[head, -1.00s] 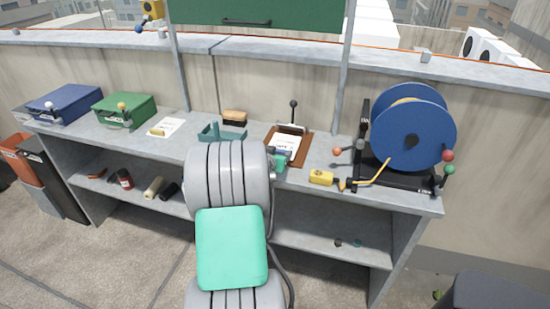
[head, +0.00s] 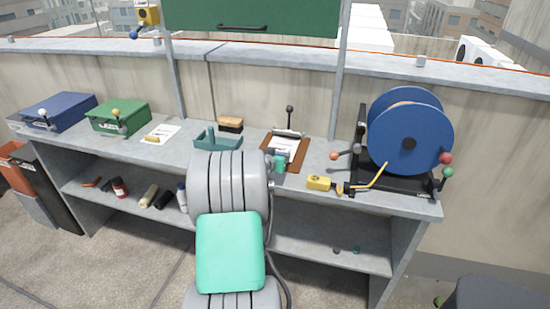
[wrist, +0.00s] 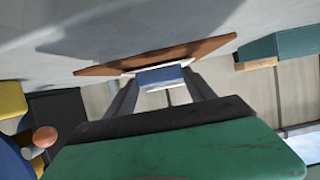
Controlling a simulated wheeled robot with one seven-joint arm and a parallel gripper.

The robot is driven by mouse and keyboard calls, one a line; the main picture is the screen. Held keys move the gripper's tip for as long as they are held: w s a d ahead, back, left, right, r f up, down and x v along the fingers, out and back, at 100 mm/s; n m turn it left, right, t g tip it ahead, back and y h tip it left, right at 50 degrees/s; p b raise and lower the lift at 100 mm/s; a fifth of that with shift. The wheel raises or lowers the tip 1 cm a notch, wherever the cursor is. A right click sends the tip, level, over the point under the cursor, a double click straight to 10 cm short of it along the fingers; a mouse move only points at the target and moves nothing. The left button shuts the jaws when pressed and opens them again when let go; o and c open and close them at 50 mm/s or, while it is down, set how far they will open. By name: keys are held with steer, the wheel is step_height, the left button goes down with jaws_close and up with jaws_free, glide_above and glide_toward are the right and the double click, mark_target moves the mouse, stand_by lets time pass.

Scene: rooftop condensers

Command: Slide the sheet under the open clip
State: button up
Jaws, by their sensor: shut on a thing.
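A brown board (head: 299,167) lies on the bench, with a white printed sheet (head: 286,146) on it. The clip at its far end has an upright lever with a black ball (head: 289,109); how far it is open is too small to tell. My gripper (head: 279,164) is at the board's near edge, partly hidden by my arm. In the wrist view, my gripper (wrist: 166,88) is shut on a blue piece (wrist: 161,77) with white edges, seemingly the sheet's near end. The brown board (wrist: 210,47) lies just beyond it. The clip is not seen there.
A teal tray (head: 207,142) and a tan-topped block (head: 230,122) stand left of the board. A yellow box (head: 318,183) and a blue reel (head: 408,128) are to the right. Another paper (head: 163,130) and green (head: 118,117) and blue (head: 62,110) boxes are farther left.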

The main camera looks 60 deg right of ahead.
steer(key=shift+f+b, duration=0.4)
stand_by(0.3)
steer(key=o, duration=1.5)
steer(key=shift+c, duration=0.2)
steer(key=shift+a+r, duration=0.1)
